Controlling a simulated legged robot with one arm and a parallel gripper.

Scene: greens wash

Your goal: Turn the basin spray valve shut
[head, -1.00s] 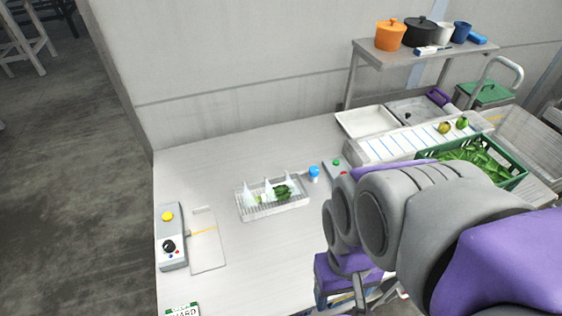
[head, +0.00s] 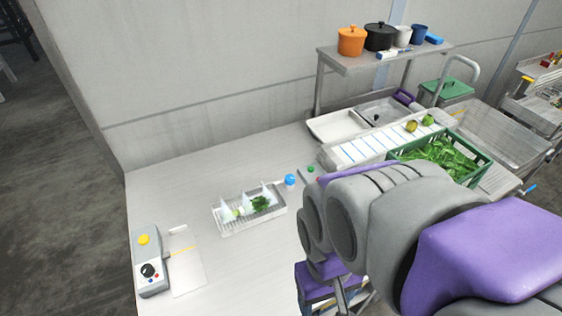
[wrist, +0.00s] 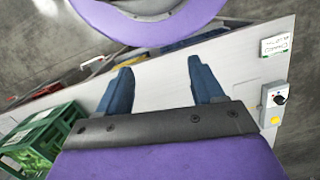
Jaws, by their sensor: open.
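A shallow slotted basin (head: 252,222) sits on the pale worktop in the head view. Leafy greens (head: 260,203) and several whitish, translucent cone shapes, which look like spray, show in it. A small blue knob (head: 290,181) stands just past its right end and looks like the spray valve; its turn position is too small to read. My gripper (wrist: 159,68) is open and empty in the wrist view, with two blue fingers spread apart. The basin and the blue knob do not show in the wrist view. The arm hides the gripper in the head view.
A control box (head: 149,262) with a yellow button and black knob stands at the worktop's left end; it also shows in the wrist view (wrist: 273,104). A green crate of leaves (head: 440,158), white tray (head: 337,124) and pot shelf (head: 380,58) are right. Worktop behind the basin is clear.

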